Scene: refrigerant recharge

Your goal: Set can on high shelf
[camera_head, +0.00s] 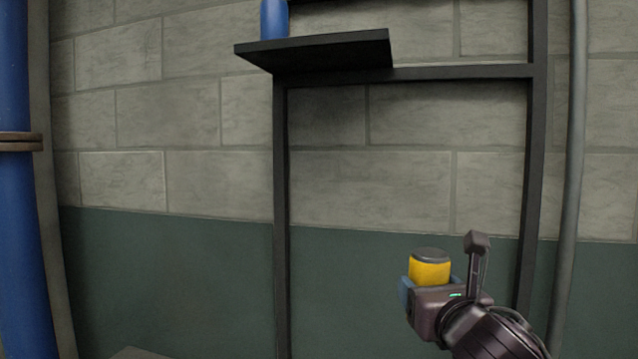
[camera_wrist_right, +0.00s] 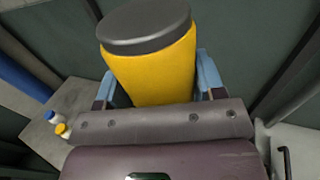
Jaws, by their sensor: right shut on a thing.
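A yellow can (camera_head: 430,270) with a dark grey top is held upright in my right gripper (camera_head: 428,285) at the lower right of the head view. In the right wrist view the can (camera_wrist_right: 152,62) fills the top middle, between the two blue fingers, which are shut on it. The high shelf (camera_head: 325,52) is a dark board on a black frame, above and to the left of the can in the head view. The gripper and can are well below the shelf and apart from it. My left gripper is not in view.
A blue cylinder (camera_head: 274,18) stands at the shelf's left end; its top is cut off. The right part of the board looks clear. Black frame posts (camera_head: 281,200), a grey pipe (camera_head: 572,180) and a blue pipe (camera_head: 14,230) run upright. Small blue and yellow items (camera_wrist_right: 62,130) sit on a surface.

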